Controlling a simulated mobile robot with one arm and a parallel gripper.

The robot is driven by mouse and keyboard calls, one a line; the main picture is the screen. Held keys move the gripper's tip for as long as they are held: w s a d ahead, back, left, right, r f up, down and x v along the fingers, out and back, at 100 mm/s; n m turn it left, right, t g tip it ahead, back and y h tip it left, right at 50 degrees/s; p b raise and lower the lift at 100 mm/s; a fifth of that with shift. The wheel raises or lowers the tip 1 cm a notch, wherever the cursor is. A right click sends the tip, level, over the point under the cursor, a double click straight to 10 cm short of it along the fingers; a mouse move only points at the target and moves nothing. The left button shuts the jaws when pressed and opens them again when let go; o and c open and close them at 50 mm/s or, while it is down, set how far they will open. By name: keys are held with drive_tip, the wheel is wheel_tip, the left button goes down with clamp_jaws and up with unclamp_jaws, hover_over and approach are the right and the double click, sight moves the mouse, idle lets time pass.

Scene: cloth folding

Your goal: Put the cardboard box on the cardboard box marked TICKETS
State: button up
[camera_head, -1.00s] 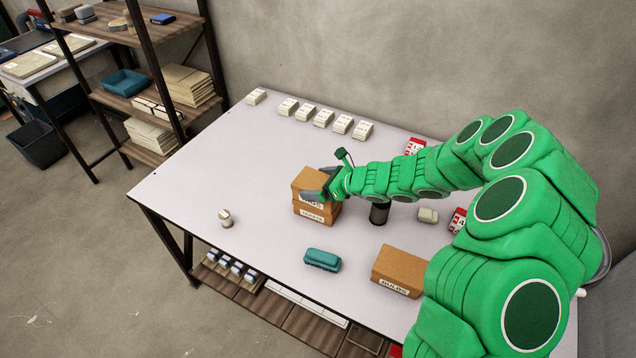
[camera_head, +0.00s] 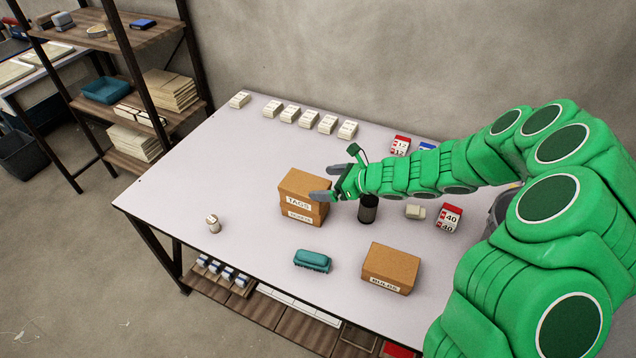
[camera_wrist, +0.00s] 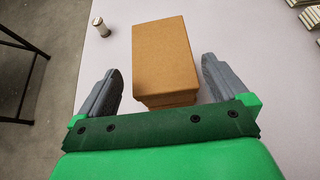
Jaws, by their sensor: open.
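A brown cardboard box marked TAGS (camera_head: 302,189) rests on top of the cardboard box marked TICKETS (camera_head: 300,215); the two are stacked roughly in line on the table. In the wrist view, the plain top of the upper box (camera_wrist: 163,50) shows, with a sliver of the lower one (camera_wrist: 168,99) at its near edge. My gripper (camera_head: 331,182) is open at the right side of the stack. In the wrist view, my gripper (camera_wrist: 161,68) has a finger on each side of the upper box's near end, with gaps between.
A cardboard box marked BULBS (camera_head: 390,268) and a teal object (camera_head: 312,260) stand nearer the front. A dark cylinder (camera_head: 368,208) stands just right of the stack, below my arm. A small pale cylinder (camera_head: 213,223) is to the left.

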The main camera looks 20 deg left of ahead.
drive_tip(key=shift+v, duration=2)
